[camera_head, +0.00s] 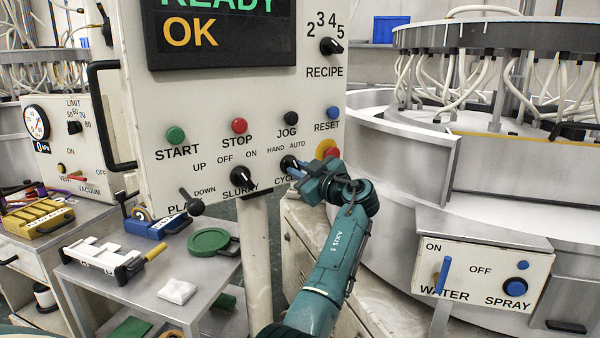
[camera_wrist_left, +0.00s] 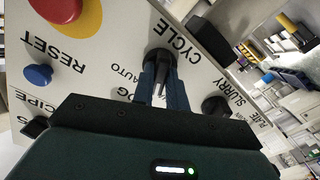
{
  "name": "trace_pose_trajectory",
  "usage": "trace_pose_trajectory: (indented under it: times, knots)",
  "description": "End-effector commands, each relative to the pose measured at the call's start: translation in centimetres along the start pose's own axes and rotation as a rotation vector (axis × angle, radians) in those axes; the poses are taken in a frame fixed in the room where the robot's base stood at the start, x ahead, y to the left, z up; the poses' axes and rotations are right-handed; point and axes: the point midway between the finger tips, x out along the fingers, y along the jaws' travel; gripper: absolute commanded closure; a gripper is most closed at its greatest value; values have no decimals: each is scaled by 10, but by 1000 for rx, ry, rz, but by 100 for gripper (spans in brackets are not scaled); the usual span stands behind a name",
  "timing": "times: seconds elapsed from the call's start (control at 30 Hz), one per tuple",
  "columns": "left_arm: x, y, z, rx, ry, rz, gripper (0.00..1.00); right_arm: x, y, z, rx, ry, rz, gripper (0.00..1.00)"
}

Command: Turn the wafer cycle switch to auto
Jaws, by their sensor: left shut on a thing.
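The cycle switch (camera_head: 287,162) is a black rotary knob low on the white control panel, with HAND and AUTO printed above it and CYCLE below. My left gripper (camera_head: 296,170) is at this knob, its arm rising from the bottom of the head view. In the left wrist view, the two blue fingers of the gripper (camera_wrist_left: 163,85) are shut on either side of the knob (camera_wrist_left: 159,60). The AUTO label lies beside the fingers there, and HAND is hidden. I cannot tell which label the knob points to. My right gripper is not in view.
The slurry knob (camera_head: 241,178) is close on the left, and the red emergency button (camera_head: 327,149) close on the right. START, STOP, JOG and RESET buttons sit above. A water and spray box (camera_head: 482,270) stands at lower right; a tool cart (camera_head: 140,300) is at lower left.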

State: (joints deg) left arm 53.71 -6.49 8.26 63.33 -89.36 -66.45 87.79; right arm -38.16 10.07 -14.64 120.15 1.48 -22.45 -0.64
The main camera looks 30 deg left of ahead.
Motion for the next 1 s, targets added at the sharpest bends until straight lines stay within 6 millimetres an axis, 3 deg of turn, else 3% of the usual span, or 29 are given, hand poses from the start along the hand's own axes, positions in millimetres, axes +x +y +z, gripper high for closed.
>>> trace_pose_trajectory:
  times: [0.57,1.0]
  knots:
    - [0,-1,0,475,0,-2,100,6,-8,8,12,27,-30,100]
    - [0,-1,-1,836,0,-2,100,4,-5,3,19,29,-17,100]
